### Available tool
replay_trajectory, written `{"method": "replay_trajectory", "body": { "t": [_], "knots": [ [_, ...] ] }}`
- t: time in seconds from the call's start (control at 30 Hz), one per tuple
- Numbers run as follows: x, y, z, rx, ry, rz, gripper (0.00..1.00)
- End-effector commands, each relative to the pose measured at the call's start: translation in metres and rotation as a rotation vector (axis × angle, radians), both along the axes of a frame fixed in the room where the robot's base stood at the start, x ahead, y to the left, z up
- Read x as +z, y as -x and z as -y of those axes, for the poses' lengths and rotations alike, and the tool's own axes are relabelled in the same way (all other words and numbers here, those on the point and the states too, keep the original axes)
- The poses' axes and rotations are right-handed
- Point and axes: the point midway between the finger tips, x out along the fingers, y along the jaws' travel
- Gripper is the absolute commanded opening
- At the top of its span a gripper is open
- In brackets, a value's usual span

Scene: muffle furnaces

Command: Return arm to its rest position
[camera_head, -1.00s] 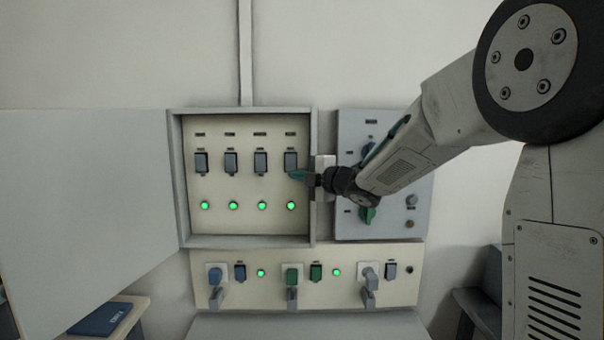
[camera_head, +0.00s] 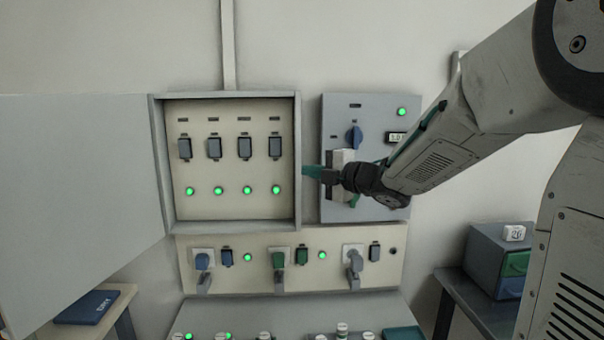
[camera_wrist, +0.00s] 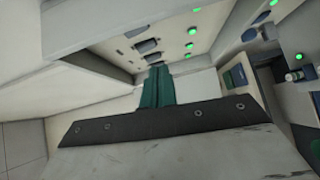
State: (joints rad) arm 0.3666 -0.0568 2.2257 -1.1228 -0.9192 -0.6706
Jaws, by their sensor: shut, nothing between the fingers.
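My gripper (camera_head: 314,172) is at the right edge of the open breaker box (camera_head: 298,150), in front of the gap between that box and the grey control panel (camera_head: 334,112). Its green fingers are together and empty, pointing left. In the wrist view the shut green fingers (camera_wrist: 157,87) point toward the box's row of switches and green lights. Whether the fingertips touch the box edge cannot be told. My arm reaches in from the right and hides part of the grey panel.
The box door (camera_head: 75,180) stands open to the left. Below is a socket strip (camera_head: 230,275) with plugs and green lights. A blue book (camera_head: 87,307) lies on a table at lower left. A drawer unit (camera_head: 490,255) stands on a table at right. Small items line the bottom edge.

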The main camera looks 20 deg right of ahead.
Motion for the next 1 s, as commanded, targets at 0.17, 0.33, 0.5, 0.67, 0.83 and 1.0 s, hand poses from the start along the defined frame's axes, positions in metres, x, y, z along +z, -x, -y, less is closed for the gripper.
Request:
{"method": "replay_trajectory", "body": {
  "t": [0.17,0.33,0.5,0.67,0.83,1.0],
  "knots": [
    [0.0,0.0,0.0,0.0,-0.004,-0.002,0.0],
    [-0.017,-0.007,0.022,-0.126,-0.049,-0.101,0.0],
    [-0.061,0.006,0.082,-0.503,-0.215,-0.333,0.0],
    [-0.094,0.062,0.109,-0.872,-0.424,-0.554,0.0],
    [-0.123,0.151,0.096,-1.214,-0.652,-0.8,0.0],
    [-0.143,0.256,0.04,-1.473,-0.857,-1.099,0.0]
  ]
}}
